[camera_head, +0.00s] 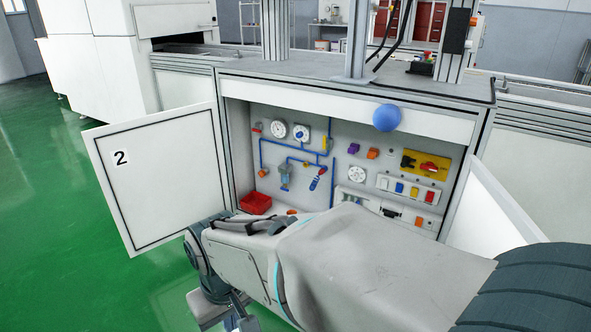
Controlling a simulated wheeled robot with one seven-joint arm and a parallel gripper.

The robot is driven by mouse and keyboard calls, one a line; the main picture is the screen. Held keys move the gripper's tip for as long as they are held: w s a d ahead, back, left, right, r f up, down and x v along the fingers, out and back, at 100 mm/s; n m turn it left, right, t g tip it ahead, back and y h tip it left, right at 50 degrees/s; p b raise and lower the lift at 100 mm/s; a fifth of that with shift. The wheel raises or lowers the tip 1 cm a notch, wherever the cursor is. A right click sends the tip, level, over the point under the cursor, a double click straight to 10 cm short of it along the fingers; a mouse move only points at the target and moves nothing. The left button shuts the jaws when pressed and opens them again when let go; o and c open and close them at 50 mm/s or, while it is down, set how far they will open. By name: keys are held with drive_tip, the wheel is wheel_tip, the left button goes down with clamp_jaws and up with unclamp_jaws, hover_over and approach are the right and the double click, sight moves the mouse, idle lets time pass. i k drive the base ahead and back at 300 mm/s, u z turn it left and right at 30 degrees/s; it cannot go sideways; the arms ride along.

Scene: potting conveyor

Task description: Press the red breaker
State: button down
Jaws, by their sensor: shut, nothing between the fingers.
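Inside the open cabinet, a row of small coloured switches sits on a pale strip (407,189) at the right of the back panel. A larger red rotary switch (429,167) sits on a yellow plate just above. My gripper (240,322) is low at the bottom left, partly cut by the frame edge. It looks shut and empty, outside the cabinet and well apart from the breaker. My arm crosses the foreground and hides the cabinet's lower right.
The left cabinet door (160,175), marked 2, and the right door (500,215) stand open at either side. Gauges (279,129), blue pipes and a red bin (255,203) fill the left of the cabinet. Green floor (50,220) is free at left.

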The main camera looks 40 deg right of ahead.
sight(430, 195)
drive_tip(key=z, duration=0.15)
drive_tip(key=i, duration=0.95)
drive_tip(key=z, duration=1.2)
drive_tip(key=i, duration=0.6)
drive_tip(key=z, duration=0.75)
